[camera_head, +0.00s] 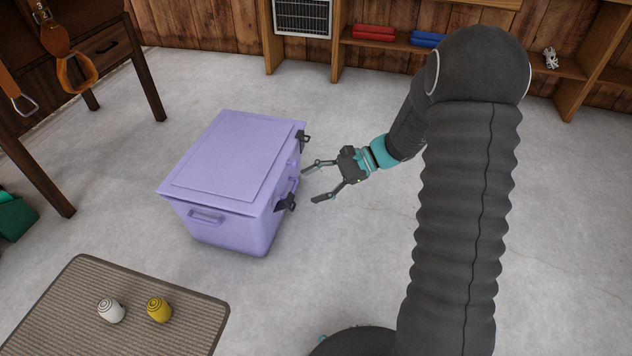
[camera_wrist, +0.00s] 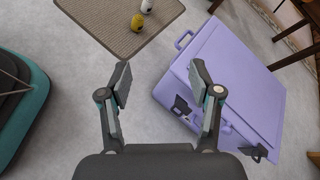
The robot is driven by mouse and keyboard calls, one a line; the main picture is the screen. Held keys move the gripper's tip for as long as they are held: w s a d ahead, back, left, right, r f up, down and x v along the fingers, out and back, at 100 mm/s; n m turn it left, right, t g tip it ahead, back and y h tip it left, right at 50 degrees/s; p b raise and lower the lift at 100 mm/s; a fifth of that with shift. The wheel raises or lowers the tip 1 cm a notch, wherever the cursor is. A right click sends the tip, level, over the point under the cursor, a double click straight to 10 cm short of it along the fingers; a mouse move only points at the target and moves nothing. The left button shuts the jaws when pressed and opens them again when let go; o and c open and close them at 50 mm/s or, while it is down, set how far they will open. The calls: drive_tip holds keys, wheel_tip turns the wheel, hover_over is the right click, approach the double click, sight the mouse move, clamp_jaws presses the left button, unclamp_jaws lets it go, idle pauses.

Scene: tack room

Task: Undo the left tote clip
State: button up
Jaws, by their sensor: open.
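A lilac lidded tote (camera_head: 232,160) stands on the floor, its lid shut; it also shows in the wrist view (camera_wrist: 235,80). Two dark clips sit on its side facing my arm. The left clip (camera_head: 286,203) is at the nearer end, and shows in the wrist view (camera_wrist: 182,104) beside my right-hand finger. The other clip (camera_head: 304,139) is at the far end, also in the wrist view (camera_wrist: 256,152). I cannot tell whether either is fastened. My gripper (camera_head: 320,181) is open and empty, apart from the tote, its fingers pointing at the clip side; it shows in the wrist view (camera_wrist: 161,80).
A ribbed mat (camera_head: 62,310) with a white jar (camera_head: 111,310) and a yellow jar (camera_head: 159,310) lies at the lower left. A wooden table (camera_head: 140,75) with hanging tack stands upper left. Shelves (camera_head: 385,45) line the back wall. The floor around the tote is clear.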

sight(285, 205)
drive_tip(key=shift+s+r+n, duration=0.3)
drive_tip(key=shift+s+r, duration=0.2)
drive_tip(key=shift+r, duration=0.05)
drive_tip(key=shift+s+a, duration=0.1)
drive_tip(key=c, duration=0.6)
drive_tip(key=shift+w+a+f+g+h+p, duration=0.15)
drive_tip(key=shift+a+f+p, duration=0.05)
drive_tip(key=shift+f, duration=0.35)
drive_tip(key=shift+w+a+f+g+h+p, duration=0.15)
drive_tip(key=shift+a+f+p, duration=0.05)
drive_tip(key=shift+f, duration=0.35)
clamp_jaws()
drive_tip(key=w+d+f+m+t+h, duration=0.4)
drive_tip(key=w+d+f+m+h, duration=0.1)
drive_tip(key=w+f+m, duration=0.55)
drive_tip(key=x, duration=1.4)
